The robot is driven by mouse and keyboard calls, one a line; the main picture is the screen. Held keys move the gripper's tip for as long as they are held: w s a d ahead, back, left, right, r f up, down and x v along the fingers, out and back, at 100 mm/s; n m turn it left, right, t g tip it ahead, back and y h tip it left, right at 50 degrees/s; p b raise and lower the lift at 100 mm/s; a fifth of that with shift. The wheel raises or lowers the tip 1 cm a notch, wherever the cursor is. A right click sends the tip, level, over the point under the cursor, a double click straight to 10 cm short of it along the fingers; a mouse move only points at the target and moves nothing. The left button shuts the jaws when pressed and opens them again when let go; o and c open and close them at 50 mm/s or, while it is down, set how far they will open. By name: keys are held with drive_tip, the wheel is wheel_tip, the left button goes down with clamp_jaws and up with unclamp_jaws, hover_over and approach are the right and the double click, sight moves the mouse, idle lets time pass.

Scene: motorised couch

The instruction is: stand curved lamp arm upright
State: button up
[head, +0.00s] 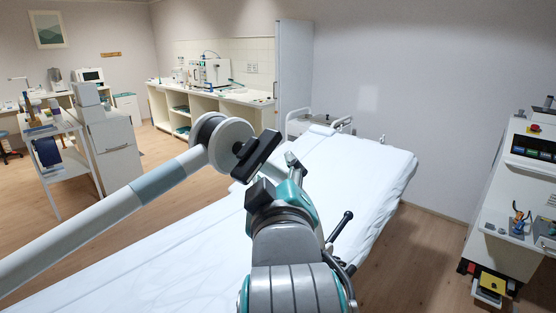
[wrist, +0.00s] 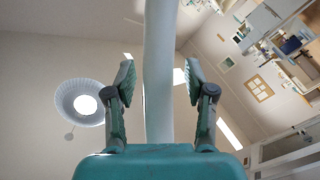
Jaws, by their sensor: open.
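A pale tube with a teal band, which appears to be the lamp arm (head: 110,215), slants up from the lower left in the head view. It ends in a round white head (head: 222,142) with a black bar (head: 256,157) across its face. My gripper (head: 279,175) is close to the bar, above the couch; contact cannot be told. In the wrist view, my gripper (wrist: 160,90) has its fingers spread, with a white tube (wrist: 159,70) passing between or beyond them. Whether this is the same tube is unclear.
A white-covered couch (head: 365,165) lies beneath the arm. A black-tipped lever (head: 341,226) stands right of my wrist. A white machine (head: 510,200) is at the right, a trolley (head: 55,160) at the left. Floor shows between couch and machine. A ribbed round light (wrist: 80,102) is overhead.

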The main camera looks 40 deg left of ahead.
drive_tip(key=shift+w+a, duration=0.3)
drive_tip(key=shift+w, duration=0.05)
clamp_jaws()
